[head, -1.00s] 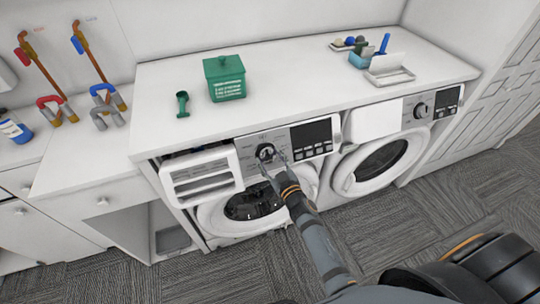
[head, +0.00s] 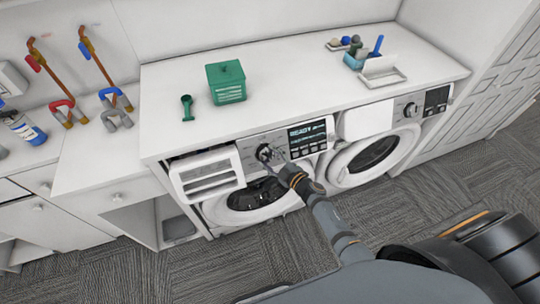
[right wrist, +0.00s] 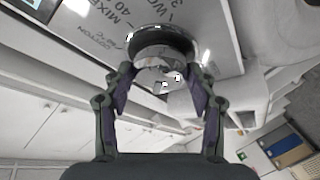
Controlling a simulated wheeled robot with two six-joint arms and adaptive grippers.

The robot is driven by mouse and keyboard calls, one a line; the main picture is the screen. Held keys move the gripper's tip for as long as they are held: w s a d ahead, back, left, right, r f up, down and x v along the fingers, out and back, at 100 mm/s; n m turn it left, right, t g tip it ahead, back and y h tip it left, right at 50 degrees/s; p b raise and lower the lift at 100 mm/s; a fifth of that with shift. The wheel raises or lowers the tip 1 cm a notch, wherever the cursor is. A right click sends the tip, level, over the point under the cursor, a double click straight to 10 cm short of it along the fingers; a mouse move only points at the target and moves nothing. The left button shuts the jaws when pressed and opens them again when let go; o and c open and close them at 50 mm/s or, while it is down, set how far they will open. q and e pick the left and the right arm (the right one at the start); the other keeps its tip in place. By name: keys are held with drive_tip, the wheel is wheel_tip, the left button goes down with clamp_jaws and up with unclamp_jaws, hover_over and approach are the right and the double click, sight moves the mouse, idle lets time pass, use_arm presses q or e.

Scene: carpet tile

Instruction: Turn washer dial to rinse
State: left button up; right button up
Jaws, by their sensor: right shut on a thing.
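The left washer (head: 250,217) stands under the white counter, with a round dial (head: 264,152) on its control panel. The panel's screen (head: 307,132) is lit and reads READY. My right gripper (head: 274,160) is at the dial. In the right wrist view, the dial (right wrist: 160,42) sits between the fingertips of my right gripper (right wrist: 160,76), which is shut on it. Printed labels around it include MIXED 40 and COTTON. The dial's pointer and setting cannot be made out. My left gripper is not in view.
The detergent drawer (head: 207,174) juts out left of the dial. A second washer (head: 372,156) stands to the right. On the counter (head: 300,75) are a green box (head: 226,84), a green scoop (head: 187,107) and a white tray (head: 384,76).

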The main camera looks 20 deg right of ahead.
idle(0.4)
drive_tip(key=o, duration=1.1)
drive_tip(key=shift+o, duration=0.2)
drive_tip(key=shift+s, duration=0.15)
drive_tip(key=v, duration=1.1)
drive_tip(key=shift+s, duration=0.3)
drive_tip(key=shift+d, duration=0.2)
